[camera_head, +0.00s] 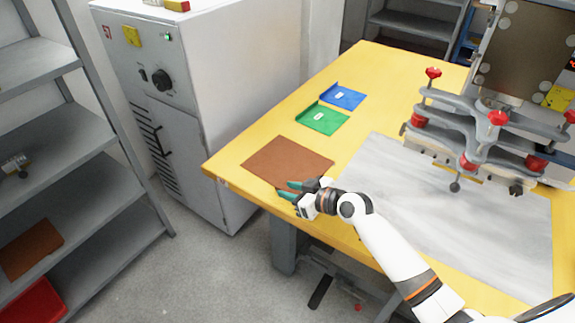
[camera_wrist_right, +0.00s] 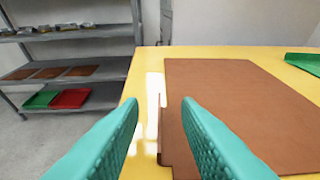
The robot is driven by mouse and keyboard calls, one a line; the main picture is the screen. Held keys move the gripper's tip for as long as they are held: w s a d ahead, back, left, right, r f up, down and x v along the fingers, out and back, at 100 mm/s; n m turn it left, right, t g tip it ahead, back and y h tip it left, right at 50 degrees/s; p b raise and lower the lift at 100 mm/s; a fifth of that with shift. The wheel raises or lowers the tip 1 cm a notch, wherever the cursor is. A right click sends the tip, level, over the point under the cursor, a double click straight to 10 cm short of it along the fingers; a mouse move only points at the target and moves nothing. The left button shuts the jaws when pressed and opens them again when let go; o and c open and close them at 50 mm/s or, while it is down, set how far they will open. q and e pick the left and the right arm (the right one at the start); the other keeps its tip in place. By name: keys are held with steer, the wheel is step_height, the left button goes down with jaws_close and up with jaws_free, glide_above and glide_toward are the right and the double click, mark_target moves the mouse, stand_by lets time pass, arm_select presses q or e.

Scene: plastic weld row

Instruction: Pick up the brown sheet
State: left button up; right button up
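The brown sheet (camera_head: 280,158) lies flat on the yellow table near its left front corner. In the right wrist view, the sheet (camera_wrist_right: 230,85) fills the middle and right. My right gripper (camera_head: 286,190) is at the sheet's front edge, by the table's front side. In the wrist view its two teal fingers (camera_wrist_right: 160,103) are spread apart, and one long edge of the sheet shows in the gap between them. The right finger overlaps the sheet in that view; I cannot tell if it touches. Nothing is held. My left gripper is not in view.
A green tray (camera_head: 320,119) and a blue tray (camera_head: 344,96) lie behind the sheet. A grey mat (camera_head: 400,170) and a machine with red knobs (camera_head: 497,118) are to the right. A white cabinet (camera_head: 200,60) and grey shelves (camera_head: 110,150) stand left.

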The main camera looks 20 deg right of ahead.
mark_target(280, 189)
steer(key=shift+x, duration=1.5)
jaws_close()
